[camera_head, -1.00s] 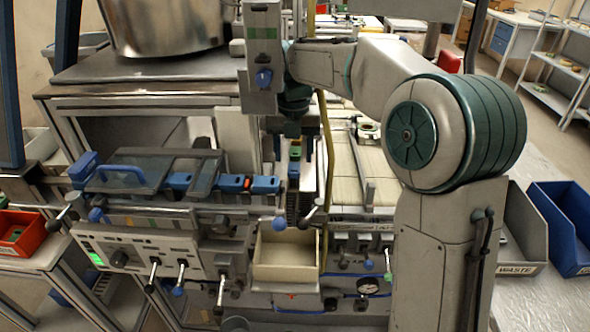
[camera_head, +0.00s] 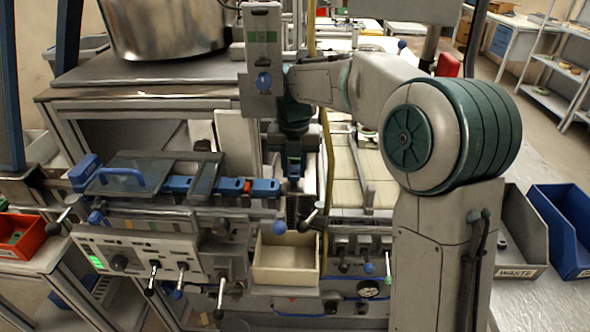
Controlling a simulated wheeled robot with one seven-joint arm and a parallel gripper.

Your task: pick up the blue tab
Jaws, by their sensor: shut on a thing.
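My gripper (camera_head: 293,178) points down at the right end of the tape rail, just above a dark ribbed slot and behind the cream bin. Its fingers show edge-on and are shut on the blue tab. The tab is hidden behind the fingers, so its exact seating between them cannot be told.
The rail to the left carries several blue blocks (camera_head: 229,186), one with a red mark beside it. A cream bin (camera_head: 287,272) sits in front below my gripper. A yellow hose (camera_head: 328,150) runs upright to the right.

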